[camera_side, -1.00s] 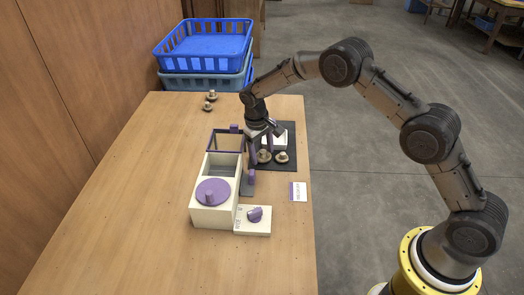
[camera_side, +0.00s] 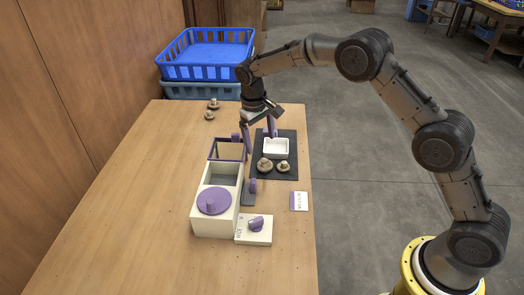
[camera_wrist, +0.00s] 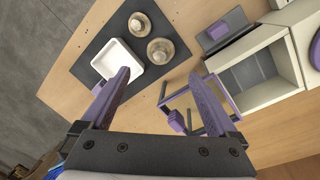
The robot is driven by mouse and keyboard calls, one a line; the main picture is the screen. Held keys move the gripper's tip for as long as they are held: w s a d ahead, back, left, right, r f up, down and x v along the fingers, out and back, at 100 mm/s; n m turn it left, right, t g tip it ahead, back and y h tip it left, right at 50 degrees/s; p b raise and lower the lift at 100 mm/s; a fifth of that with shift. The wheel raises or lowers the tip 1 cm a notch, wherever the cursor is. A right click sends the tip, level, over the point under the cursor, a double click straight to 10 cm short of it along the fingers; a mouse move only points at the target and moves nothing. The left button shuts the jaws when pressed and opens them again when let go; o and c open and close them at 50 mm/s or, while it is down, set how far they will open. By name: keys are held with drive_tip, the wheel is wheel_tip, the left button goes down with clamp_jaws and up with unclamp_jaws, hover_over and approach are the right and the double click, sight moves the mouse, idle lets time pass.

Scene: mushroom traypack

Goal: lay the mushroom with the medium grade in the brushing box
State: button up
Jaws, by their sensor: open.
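Two brown-capped mushrooms sit on the dark mat (camera_side: 290,140): a larger one (camera_side: 264,165) and a smaller one (camera_side: 282,167); the wrist view shows both, larger (camera_wrist: 161,50) and smaller (camera_wrist: 140,24). A white tray (camera_side: 276,148) lies behind them on the mat. The cream box (camera_side: 222,187) has a purple round disc on its near end and an open compartment (camera_wrist: 250,72). My gripper (camera_side: 260,143) is open and empty above the mat's left side; its fingers (camera_wrist: 160,75) spread wide in the wrist view.
A purple-edged open frame (camera_side: 227,150) stands behind the box. A cream unit with a purple knob (camera_side: 256,224) sits at the front. Two more mushrooms (camera_side: 209,115) (camera_side: 213,103) lie at the back left, before stacked blue crates (camera_side: 205,58). The table's left side is clear.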

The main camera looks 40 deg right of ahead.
drive_tip(key=s+d+r+t, duration=0.1)
drive_tip(key=s+r, duration=0.3)
drive_tip(key=r, duration=0.3)
drive_tip(key=s+r, duration=0.4)
drive_tip(key=r, duration=0.3)
drive_tip(key=s+d+r+t, duration=0.1)
drive_tip(key=s+r, duration=0.2)
drive_tip(key=s, duration=0.7)
drive_tip(key=s+d+r+t+y, duration=0.1)
drive_tip(key=s+r, duration=0.3)
drive_tip(key=s, duration=0.6)
drive_tip(key=shift+s+r+t, duration=0.15)
drive_tip(key=shift+s+t, duration=0.15)
drive_tip(key=shift+t, duration=0.3)
drive_tip(key=shift+o, duration=0.5)
drive_tip(key=s+f+t, duration=0.1)
drive_tip(key=s+f, duration=0.2)
drive_tip(key=s, duration=0.7)
drive_tip(key=shift+f+y, duration=0.3)
drive_tip(key=shift+s+f, duration=0.1)
